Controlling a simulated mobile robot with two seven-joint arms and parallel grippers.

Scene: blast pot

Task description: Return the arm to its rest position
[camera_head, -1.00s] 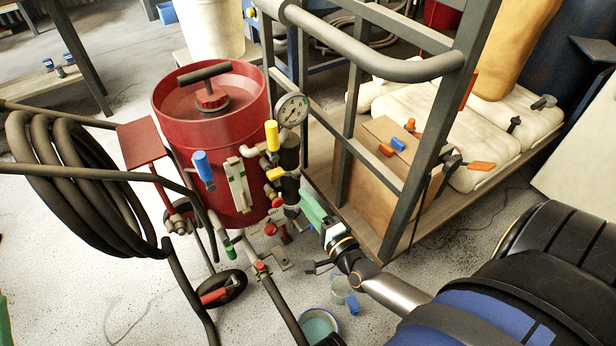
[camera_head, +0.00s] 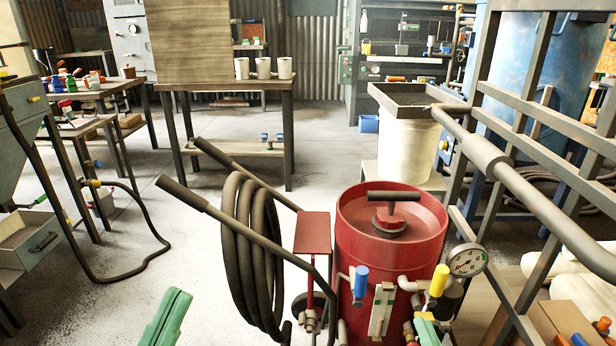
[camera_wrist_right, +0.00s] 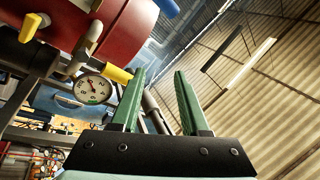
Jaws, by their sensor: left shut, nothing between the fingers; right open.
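My left gripper (camera_head: 166,318) shows its green fingers at the bottom of the head view, shut and empty above the floor, left of the pot trolley. My right gripper (camera_head: 428,331) shows only a bit of green at the bottom edge, in front of the pot's valves. The right wrist view shows the right gripper (camera_wrist_right: 159,73) open, with nothing between its two green fingers. The red blast pot (camera_head: 390,250) stands upright on its trolley, and it also shows at the upper left of the wrist view (camera_wrist_right: 115,35). Both arms are mostly out of view.
A pressure gauge (camera_head: 467,261) and a yellow valve handle (camera_head: 439,281) sit close to my right gripper. A grey metal frame (camera_head: 520,190) stands at the right. A coiled hose (camera_head: 250,250) hangs left of the pot. The floor (camera_head: 110,290) at the left is fairly clear.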

